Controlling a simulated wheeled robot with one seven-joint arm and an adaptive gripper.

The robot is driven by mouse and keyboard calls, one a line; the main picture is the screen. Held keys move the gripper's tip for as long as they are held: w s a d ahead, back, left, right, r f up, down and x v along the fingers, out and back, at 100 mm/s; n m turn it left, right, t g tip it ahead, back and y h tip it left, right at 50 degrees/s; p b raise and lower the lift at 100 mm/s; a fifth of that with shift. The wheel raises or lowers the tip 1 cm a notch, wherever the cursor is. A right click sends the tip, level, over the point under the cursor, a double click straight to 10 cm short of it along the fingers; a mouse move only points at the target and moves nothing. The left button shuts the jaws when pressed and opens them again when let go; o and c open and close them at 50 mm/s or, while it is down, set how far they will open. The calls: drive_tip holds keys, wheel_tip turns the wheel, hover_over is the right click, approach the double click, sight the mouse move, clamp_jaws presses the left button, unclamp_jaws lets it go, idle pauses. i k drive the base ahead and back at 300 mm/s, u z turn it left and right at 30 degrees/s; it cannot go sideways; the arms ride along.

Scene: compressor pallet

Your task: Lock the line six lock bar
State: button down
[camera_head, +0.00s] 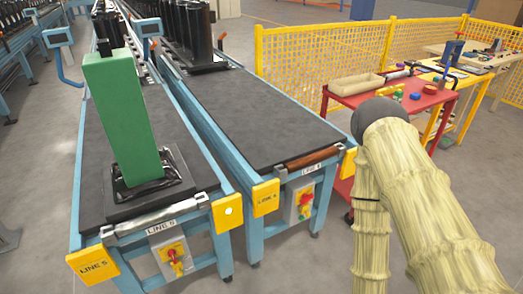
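The right conveyor (255,118) has a white tag that appears to read LINE 6, though the digit is small. A brown-red bar (313,158) lies across its front end, between the yellow end plates. I cannot tell whether this bar is locked. The left conveyor (92,190), tagged LINE 5, has a silver bar (155,217) across its front end. My arm, in a beige sleeve, rises at the right and bends at a dark rounded joint. My gripper is not in view.
A tall green block-shaped unit (125,115) stands on a black base on the left conveyor. Dark cylinders (187,35) stand farther back. A red table (390,95) with a tray and small parts stands behind my arm, near a yellow mesh fence (300,55). The right conveyor's front is clear.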

sight(303, 209)
drive_tip(key=u, duration=1.5)
drive_tip(key=k, duration=0.85)
drive_tip(key=z, duration=0.6)
drive_tip(key=i, duration=0.5)
drive_tip(key=z, duration=0.1)
